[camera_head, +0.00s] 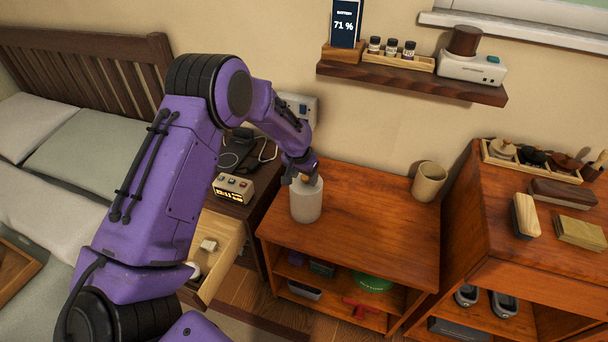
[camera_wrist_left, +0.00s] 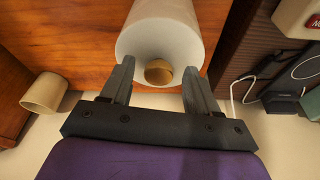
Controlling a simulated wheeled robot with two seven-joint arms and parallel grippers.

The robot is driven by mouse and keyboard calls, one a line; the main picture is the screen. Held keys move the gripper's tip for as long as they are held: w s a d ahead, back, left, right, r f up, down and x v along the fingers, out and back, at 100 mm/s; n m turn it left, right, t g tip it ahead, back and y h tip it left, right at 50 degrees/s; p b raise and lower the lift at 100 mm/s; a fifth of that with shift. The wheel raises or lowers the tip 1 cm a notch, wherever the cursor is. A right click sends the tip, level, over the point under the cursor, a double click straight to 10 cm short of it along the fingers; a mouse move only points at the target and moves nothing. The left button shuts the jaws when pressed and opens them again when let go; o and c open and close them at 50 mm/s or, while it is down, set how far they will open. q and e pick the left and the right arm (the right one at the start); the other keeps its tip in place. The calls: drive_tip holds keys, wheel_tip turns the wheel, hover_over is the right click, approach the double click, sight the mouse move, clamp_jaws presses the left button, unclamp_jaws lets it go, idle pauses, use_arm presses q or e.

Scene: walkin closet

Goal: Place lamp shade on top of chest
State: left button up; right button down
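A white upright cylinder (camera_head: 306,204), which looks like the lamp shade, stands on the left part of the low wooden chest's top (camera_head: 350,222). It also shows in the left wrist view (camera_wrist_left: 160,28), with a small tan round piece (camera_wrist_left: 158,72) at its near end. My left gripper (camera_head: 303,172) is right over the cylinder's upper end. Its two fingers are spread apart in the left wrist view (camera_wrist_left: 159,70), one on each side of the tan piece. I cannot tell whether they touch the cylinder. My right gripper is not in view.
A beige cup-like cylinder (camera_head: 429,182) stands at the chest's back right. A taller wooden cabinet (camera_head: 530,262) is at right, a wall shelf (camera_head: 410,82) above. A nightstand with a clock (camera_head: 233,188) and an open drawer (camera_head: 215,240) are at left. The chest's top middle is clear.

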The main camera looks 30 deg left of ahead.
use_arm(q)
drive_tip(key=v, duration=1.2)
drive_tip(key=s+d+f+n, duration=0.1)
drive_tip(key=s+d+f, duration=0.1)
drive_tip(key=s+f, duration=0.35)
drive_tip(key=s+d+f+n, duration=0.1)
drive_tip(key=s+d+f, duration=0.1)
drive_tip(key=f, duration=0.6)
drive_tip(key=s+d+f+n, duration=0.1)
drive_tip(key=s+d+f, duration=0.15)
drive_tip(key=f, duration=0.35)
drive_tip(key=s+f+n+y, duration=0.1)
drive_tip(key=s+f, duration=0.2)
drive_tip(key=s, duration=0.9)
drive_tip(key=s+f+n+y, duration=0.2)
drive_tip(key=s+f, duration=0.2)
drive_tip(key=s, duration=0.9)
drive_tip(key=shift+f, duration=0.15)
drive_tip(key=shift+a, duration=0.1)
